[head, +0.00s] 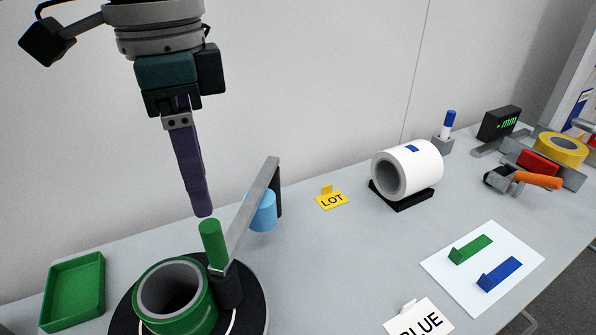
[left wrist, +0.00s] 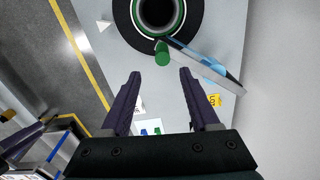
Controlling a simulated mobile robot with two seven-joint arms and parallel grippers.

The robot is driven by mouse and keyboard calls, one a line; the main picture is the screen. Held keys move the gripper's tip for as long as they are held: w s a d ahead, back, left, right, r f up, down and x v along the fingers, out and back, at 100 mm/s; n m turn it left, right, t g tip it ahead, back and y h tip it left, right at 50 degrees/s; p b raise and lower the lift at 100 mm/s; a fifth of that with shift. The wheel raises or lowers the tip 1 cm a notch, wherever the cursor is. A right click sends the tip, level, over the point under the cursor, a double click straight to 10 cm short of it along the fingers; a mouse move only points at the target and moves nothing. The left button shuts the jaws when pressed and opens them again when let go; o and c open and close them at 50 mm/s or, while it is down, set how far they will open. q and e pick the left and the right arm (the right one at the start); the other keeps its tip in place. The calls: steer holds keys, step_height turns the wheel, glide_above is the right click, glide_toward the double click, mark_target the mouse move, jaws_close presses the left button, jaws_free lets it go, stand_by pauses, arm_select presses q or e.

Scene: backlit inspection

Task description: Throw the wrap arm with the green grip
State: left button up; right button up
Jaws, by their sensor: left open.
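The wrap arm (head: 252,212) is a grey metal bar with an upright green grip (head: 212,243) near its lower end and a light blue roller (head: 263,211) near its upper end. It rises beside a green-rimmed grey roll (head: 150,318) on a round black base (head: 258,305). My left gripper (head: 203,213) points down just above the green grip, apart from it and empty. In the left wrist view my open fingers (left wrist: 159,75) are spread, with the green grip (left wrist: 162,55) just beyond the tips, between them.
A green tray (head: 73,292) lies at the left, by the wall. A yellow LOT card (head: 332,200) and a white roll on a black stand (head: 410,165) stand behind. A sheet (head: 505,245) with green and blue tabs and a BLUE card (head: 420,322) lie at the right. The middle is clear.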

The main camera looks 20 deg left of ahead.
mark_target(210, 226)
arm_select(q)
steer(key=shift+w+a+f, duration=0.15)
steer(key=shift+a+f, duration=0.1)
steer(key=shift+f, duration=0.3)
step_height(210, 226, down, 9)
steer(key=shift+b, duration=0.35)
steer(key=shift+c, duration=0.4)
jaws_close()
steer(key=shift+d, duration=0.1)
stand_by(0.5)
